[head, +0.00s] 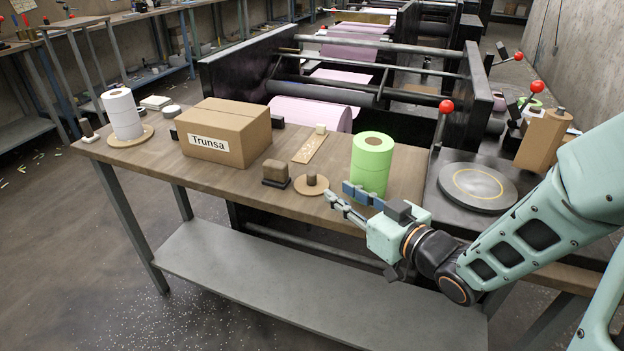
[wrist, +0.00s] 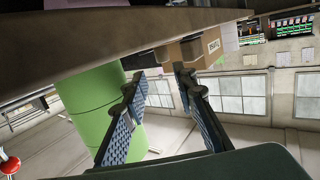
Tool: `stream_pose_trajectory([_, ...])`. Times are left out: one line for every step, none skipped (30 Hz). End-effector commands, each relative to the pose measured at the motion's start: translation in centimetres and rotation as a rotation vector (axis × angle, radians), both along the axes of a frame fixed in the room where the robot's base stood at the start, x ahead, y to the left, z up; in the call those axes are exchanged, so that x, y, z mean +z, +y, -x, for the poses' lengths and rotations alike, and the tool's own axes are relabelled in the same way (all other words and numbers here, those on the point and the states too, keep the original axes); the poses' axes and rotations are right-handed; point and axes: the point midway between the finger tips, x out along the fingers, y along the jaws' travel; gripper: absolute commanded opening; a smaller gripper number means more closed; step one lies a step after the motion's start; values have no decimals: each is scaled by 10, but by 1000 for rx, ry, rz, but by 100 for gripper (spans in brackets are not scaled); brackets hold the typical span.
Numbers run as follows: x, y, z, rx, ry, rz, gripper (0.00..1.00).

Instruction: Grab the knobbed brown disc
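The knobbed brown disc (head: 311,185) lies flat on the wooden table near its front edge in the head view, with its dark knob upright in the middle. My gripper (head: 337,191) is just right of it, fingers pointing left toward the disc and apart from it. In the wrist view my gripper (wrist: 160,74) is open, with nothing between the two blue-padded fingers. I cannot make out the disc clearly in the wrist view.
A green roll stack (head: 372,163) stands close behind my gripper; it also shows in the wrist view (wrist: 92,105). A brown block on a dark base (head: 275,172) stands left of the disc. A cardboard box (head: 227,131) and white rolls (head: 123,115) are farther left.

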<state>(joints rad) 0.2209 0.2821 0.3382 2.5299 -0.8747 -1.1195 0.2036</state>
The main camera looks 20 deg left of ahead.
Motion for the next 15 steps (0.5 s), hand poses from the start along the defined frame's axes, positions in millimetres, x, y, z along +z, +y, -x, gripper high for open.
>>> stream_pose_trajectory([-3,9,-5,4,-1,-2,26])
stream_pose_trajectory([-4,13,-8,5,-1,-2,26])
stream_pose_trajectory([-5,18,-12,3,-1,-2,26])
stream_pose_trajectory([-6,21,-15,4,-2,-1,26])
stream_pose_trajectory([-7,25,-17,5,-1,-2,26])
stream_pose_trajectory([-7,28,-21,3,-1,-2,26])
stream_pose_trajectory([-7,31,-23,2,0,-1,26])
stream_pose_trajectory([-8,32,-24,2,0,-1,26])
stream_pose_trajectory([-7,34,-25,3,-1,-2,26])
stream_pose_trajectory([-8,36,-26,3,-2,-1,26])
stream_pose_trajectory([-8,37,-27,3,-2,-1,26])
stream_pose_trajectory([-10,40,-29,2,-2,-1,26])
stream_pose_trajectory([-12,43,-31,2,-2,-1,26])
stream_pose_trajectory([-14,46,-33,3,0,-1,26])
stream_pose_trajectory([-16,52,-36,4,-2,-1,26])
